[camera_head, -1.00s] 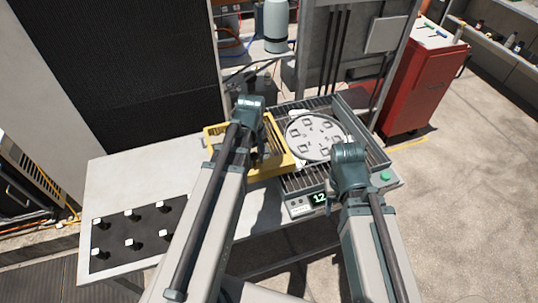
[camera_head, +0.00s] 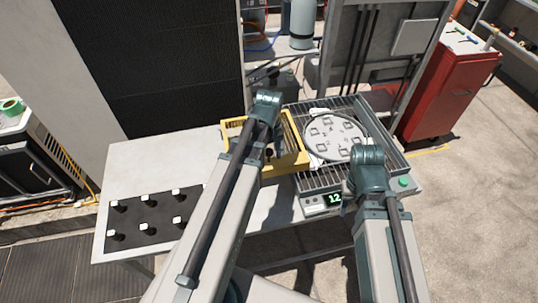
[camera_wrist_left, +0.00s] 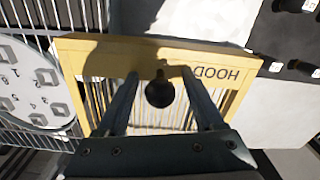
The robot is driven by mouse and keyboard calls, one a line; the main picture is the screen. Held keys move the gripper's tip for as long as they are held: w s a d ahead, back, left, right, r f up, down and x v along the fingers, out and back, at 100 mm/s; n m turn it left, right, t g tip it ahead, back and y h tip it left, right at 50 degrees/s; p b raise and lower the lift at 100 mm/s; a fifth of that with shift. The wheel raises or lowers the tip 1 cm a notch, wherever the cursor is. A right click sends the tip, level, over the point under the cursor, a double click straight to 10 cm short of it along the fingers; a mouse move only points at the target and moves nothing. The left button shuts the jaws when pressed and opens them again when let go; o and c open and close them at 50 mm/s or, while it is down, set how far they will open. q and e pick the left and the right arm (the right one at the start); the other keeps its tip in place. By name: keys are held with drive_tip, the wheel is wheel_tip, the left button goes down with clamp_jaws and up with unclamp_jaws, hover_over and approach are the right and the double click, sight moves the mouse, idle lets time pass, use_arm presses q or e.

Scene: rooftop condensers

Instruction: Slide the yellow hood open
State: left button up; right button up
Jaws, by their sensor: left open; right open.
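The yellow hood (camera_head: 238,128) is a flat open frame with bars. It lies mostly to the left of the grill (camera_head: 320,182), its right edge close to the grill's left side. In the left wrist view the hood (camera_wrist_left: 215,62) carries the word HOOD and a dark round knob (camera_wrist_left: 160,93). My left gripper (camera_head: 269,150) is over the hood. In the left wrist view its fingers (camera_wrist_left: 160,73) are apart, one on each side of the knob; contact cannot be told. My right gripper (camera_head: 347,190) is over the grill's front right part, its fingers mostly hidden by its wrist.
A round grey plate (camera_head: 334,138) with numbered squares lies on the grill, clear of the hood. A display reading 12 (camera_head: 333,198) and a green button (camera_head: 404,181) are on the front. A black panel with white-topped knobs (camera_head: 148,222) is at the left of the table (camera_head: 150,165).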

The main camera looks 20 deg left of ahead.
use_arm(q)
drive_tip(key=shift+r, duration=0.1)
wheel_tip(320, 180, up, 14)
drive_tip(key=p, duration=1.3)
drive_tip(key=shift+p, duration=0.4)
drive_tip(key=shift+f, duration=0.25)
drive_tip(key=s+d+f+m+b, duration=0.3)
drive_tip(key=d+m, duration=0.3)
drive_tip(key=d, duration=0.2)
drive_tip(key=s+d+f+m+y+b, duration=0.1)
drive_tip(key=s+d+f+m+b, duration=0.3)
drive_tip(key=d, duration=0.5)
drive_tip(key=s+m, duration=0.2)
drive_tip(key=m, duration=0.1)
drive_tip(key=shift+s+f+b, duration=0.15)
drive_tip(key=shift+f+b, duration=0.1)
drive_tip(key=shift+b, duration=0.15)
